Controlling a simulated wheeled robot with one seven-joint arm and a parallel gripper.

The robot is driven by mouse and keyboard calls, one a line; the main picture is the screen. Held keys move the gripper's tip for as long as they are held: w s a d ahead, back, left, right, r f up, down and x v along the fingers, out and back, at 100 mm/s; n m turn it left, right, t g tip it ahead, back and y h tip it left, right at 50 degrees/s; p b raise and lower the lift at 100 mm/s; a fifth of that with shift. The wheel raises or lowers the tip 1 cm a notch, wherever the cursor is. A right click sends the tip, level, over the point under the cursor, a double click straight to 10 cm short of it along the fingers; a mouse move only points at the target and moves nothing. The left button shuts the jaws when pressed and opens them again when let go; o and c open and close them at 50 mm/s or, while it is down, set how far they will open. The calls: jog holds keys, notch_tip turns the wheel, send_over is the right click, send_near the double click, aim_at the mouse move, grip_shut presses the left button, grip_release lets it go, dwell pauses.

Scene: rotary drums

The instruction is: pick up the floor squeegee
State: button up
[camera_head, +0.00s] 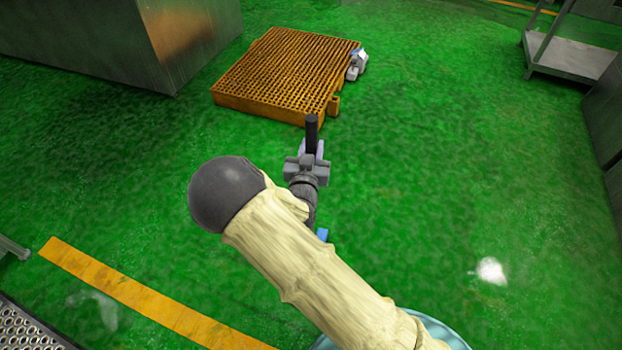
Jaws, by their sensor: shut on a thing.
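My gripper (309,157) is in the middle of the view, above the green floor, at the end of my cream-covered arm. It is shut on the floor squeegee (312,130), of which a short dark, upright handle-like piece shows just beyond the fingers. The rest of the squeegee is hidden behind my gripper and arm, so I cannot tell whether it touches the floor. A small blue piece shows beside my wrist, and I cannot tell what it belongs to.
An orange slatted platform (285,70) lies on the floor beyond my gripper, with a small grey object (357,64) at its right edge. A metal cabinet (120,40) stands at upper left and a metal stand (575,55) at upper right.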

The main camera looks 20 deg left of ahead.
aim_at(311, 125)
notch_tip(311, 125, up, 9)
jog(key=shift+w+p, duration=0.1)
jog(key=shift+p, duration=0.3)
jog(key=shift+r, duration=0.4)
